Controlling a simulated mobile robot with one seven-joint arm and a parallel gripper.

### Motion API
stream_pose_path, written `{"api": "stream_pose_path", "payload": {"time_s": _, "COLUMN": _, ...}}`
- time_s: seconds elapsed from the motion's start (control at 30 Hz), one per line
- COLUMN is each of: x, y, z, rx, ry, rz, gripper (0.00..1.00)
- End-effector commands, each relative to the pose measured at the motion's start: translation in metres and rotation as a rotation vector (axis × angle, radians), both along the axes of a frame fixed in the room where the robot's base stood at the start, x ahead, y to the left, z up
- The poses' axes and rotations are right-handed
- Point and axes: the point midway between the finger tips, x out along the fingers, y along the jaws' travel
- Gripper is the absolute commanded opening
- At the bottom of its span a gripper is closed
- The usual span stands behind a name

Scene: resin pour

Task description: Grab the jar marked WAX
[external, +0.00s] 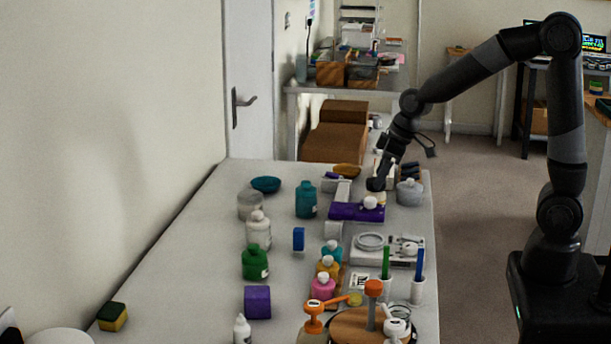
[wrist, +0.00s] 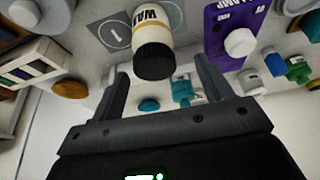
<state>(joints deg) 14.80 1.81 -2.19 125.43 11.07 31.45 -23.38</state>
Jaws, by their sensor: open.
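The jar marked WAX (wrist: 152,30) is cream with a dark end and a dark-lettered label, upside down in the wrist view. It stands by a grey mat with a circle outline. My gripper (wrist: 160,70) is open and empty, its two fingers spread to either side of the jar's dark end. The jar looks just beyond the fingertips; I cannot tell whether it lies between them. In the external view my gripper (external: 377,184) is low over the far right part of the table and hides most of what is behind it.
A purple LAMP box (wrist: 218,40) with a white knob-like part is right of the jar in the wrist view. A grey lidded pot (external: 409,192) stands right of my gripper in the external view. Several bottles, such as a teal one (external: 306,200), stand left. The table's left part (external: 190,260) is mostly clear.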

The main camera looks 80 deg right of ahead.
Motion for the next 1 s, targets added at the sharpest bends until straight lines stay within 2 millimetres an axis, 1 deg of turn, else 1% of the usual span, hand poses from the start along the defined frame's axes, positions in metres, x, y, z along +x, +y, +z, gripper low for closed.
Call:
{"api": "stream_pose_path", "payload": {"time_s": 0.27, "x": 0.015, "y": -0.008, "z": -0.029, "rx": 0.000, "ry": 0.003, "rz": 0.000, "gripper": 0.72}}
{"api": "stream_pose_path", "payload": {"time_s": 0.4, "x": 0.021, "y": -0.007, "z": -0.042, "rx": 0.001, "ry": 0.001, "rz": -0.001, "gripper": 0.72}}
{"api": "stream_pose_path", "payload": {"time_s": 0.5, "x": 0.022, "y": -0.007, "z": -0.045, "rx": 0.000, "ry": 0.000, "rz": -0.001, "gripper": 0.72}}
{"api": "stream_pose_path", "payload": {"time_s": 0.7, "x": 0.023, "y": -0.007, "z": -0.045, "rx": 0.000, "ry": -0.001, "rz": -0.001, "gripper": 0.72}}
{"api": "stream_pose_path", "payload": {"time_s": 0.77, "x": 0.023, "y": -0.007, "z": -0.045, "rx": 0.000, "ry": -0.001, "rz": 0.000, "gripper": 0.68}}
{"api": "stream_pose_path", "payload": {"time_s": 1.0, "x": 0.022, "y": -0.007, "z": -0.045, "rx": 0.000, "ry": -0.001, "rz": 0.000, "gripper": 0.48}}
